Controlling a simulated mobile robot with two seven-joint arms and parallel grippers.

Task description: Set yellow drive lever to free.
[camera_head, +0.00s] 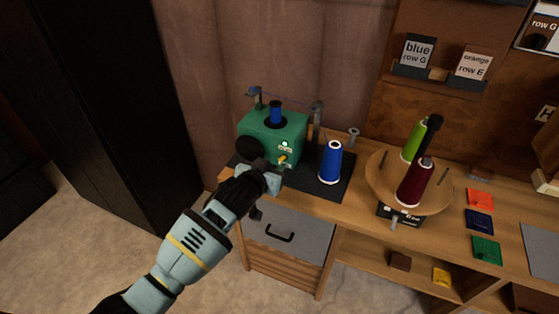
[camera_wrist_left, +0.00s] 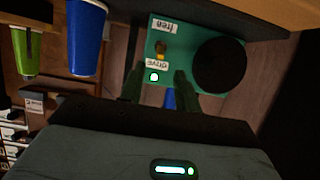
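The yellow drive lever (camera_head: 283,158) is on the front of a green machine (camera_head: 262,124). In the left wrist view the lever (camera_wrist_left: 160,47) shows between two upside-down labels, "free" (camera_wrist_left: 163,25) and "drive" (camera_wrist_left: 158,64); its exact setting is hard to tell. A small light (camera_wrist_left: 154,77) glows beside the "drive" label. My left gripper (camera_head: 272,172) is close in front of the machine, just below the lever. In the wrist view its fingers (camera_wrist_left: 158,73) are apart with nothing between them, and the lever lies past the fingertips. My right gripper is not in view.
A black round wheel (camera_wrist_left: 220,65) is beside the lever. A blue thread cone (camera_head: 331,162) stands right of the machine on a dark mat (camera_head: 325,188). A round wooden stand (camera_head: 437,195) holds green and dark red cones farther right. A grey drawer (camera_head: 295,232) is below the bench top.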

